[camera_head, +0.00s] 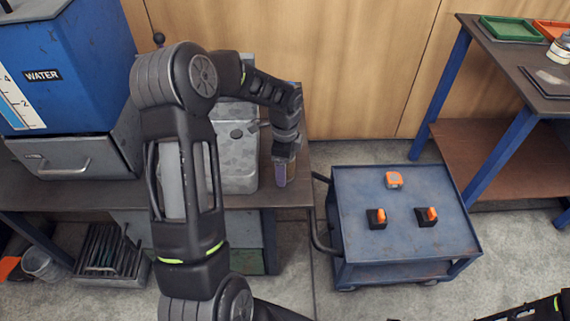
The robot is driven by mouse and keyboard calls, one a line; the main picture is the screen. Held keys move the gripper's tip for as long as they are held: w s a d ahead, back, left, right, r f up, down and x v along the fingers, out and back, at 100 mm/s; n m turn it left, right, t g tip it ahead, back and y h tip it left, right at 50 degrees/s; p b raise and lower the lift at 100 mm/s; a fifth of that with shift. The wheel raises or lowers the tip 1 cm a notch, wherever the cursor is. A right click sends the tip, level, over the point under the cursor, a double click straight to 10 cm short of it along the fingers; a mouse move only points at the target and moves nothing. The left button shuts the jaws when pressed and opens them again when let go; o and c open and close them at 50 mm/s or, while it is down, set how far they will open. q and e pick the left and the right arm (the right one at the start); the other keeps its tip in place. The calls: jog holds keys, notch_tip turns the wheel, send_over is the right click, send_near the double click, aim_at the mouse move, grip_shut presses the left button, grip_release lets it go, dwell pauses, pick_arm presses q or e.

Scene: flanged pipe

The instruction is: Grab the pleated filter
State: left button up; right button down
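My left arm rises from the bottom of the view and bends over the workbench to the right. My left gripper (283,158) points down near the bench's right end. A small purplish-brown cylindrical piece (281,175) shows directly below it, at the fingertips. I cannot tell whether this is the pleated filter, or whether the fingers are closed on it. A grey metal housing (238,150) stands just left of the gripper, partly hidden by my arm. Only a piece of my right arm shows at the bottom right corner; its gripper is out of view.
A blue WATER tank (62,65) stands at the left of the workbench (70,195). A blue cart (360,235) holds several small orange and black items. A table (520,75) with green (510,28) and orange trays stands at the upper right. The floor between is clear.

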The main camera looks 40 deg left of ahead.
pick_arm(q)
jog(key=shift+c, duration=0.3)
jog(key=c, duration=1.5)
